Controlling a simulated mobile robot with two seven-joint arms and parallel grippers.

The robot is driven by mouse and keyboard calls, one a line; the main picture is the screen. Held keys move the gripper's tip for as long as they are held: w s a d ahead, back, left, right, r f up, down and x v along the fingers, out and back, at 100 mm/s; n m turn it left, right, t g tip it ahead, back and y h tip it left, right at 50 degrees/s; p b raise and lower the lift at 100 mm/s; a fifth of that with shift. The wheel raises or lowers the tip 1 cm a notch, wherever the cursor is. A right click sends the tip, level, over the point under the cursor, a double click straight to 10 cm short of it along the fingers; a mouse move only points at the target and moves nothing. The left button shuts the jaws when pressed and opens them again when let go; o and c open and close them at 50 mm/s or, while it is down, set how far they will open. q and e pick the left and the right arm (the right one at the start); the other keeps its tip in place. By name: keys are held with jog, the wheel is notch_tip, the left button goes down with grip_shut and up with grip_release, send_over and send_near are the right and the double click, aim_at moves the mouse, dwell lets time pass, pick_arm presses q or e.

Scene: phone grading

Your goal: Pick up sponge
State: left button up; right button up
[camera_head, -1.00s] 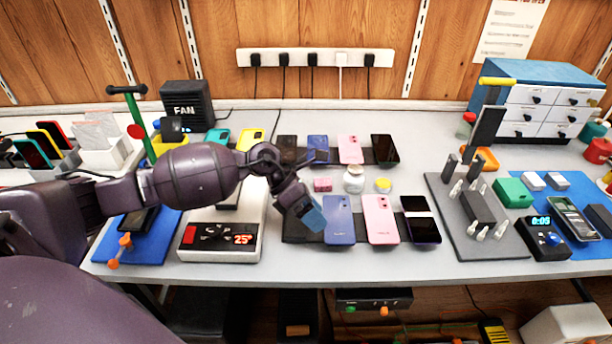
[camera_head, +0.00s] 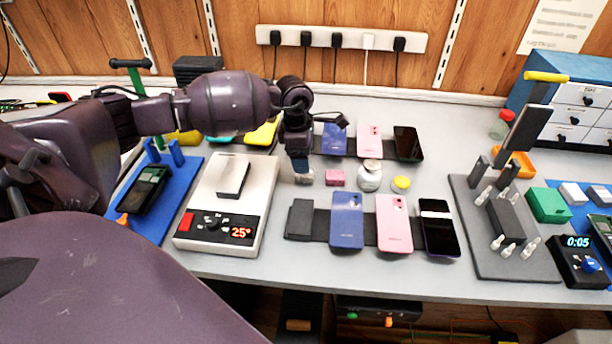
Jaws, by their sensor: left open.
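A small pink block (camera_head: 335,178), sponge-like in shape, lies on the grey table between the two rows of phones. A small pale thing (camera_head: 304,179) shows just left of it, right under my left gripper; it is mostly hidden and I cannot tell whether it is the sponge. My left gripper (camera_head: 300,166) points down just above this pale thing, left of the pink block. It is open, and nothing shows held in it. Whether its fingers stand around the pale thing cannot be seen. My right gripper is not in view.
A white jar (camera_head: 369,177) and a small yellow-lidded pot (camera_head: 401,184) stand right of the pink block. A front row with a blue phone (camera_head: 346,220) and a pink phone (camera_head: 394,223) lies nearer. A white heating plate (camera_head: 262,190) reading 25° is at left.

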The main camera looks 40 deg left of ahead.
pick_arm(q)
notch_tip(320, 180, down, 5)
jog(key=shift+d+r+b, duration=0.15)
jog(key=shift+r+b, duration=0.05)
jog(key=shift+b, duration=0.2)
jog(key=shift+f, duration=0.35)
jog(key=shift+r, duration=0.1)
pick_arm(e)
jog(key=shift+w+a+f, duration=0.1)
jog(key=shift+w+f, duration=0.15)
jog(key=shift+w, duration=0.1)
pick_arm(q)
jog(key=shift+c, duration=0.3)
jog(key=c, duration=1)
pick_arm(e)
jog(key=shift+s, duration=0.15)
pick_arm(q)
notch_tip(320, 180, up, 20)
jog(key=p, duration=0.2)
jog(key=shift+p, duration=0.35)
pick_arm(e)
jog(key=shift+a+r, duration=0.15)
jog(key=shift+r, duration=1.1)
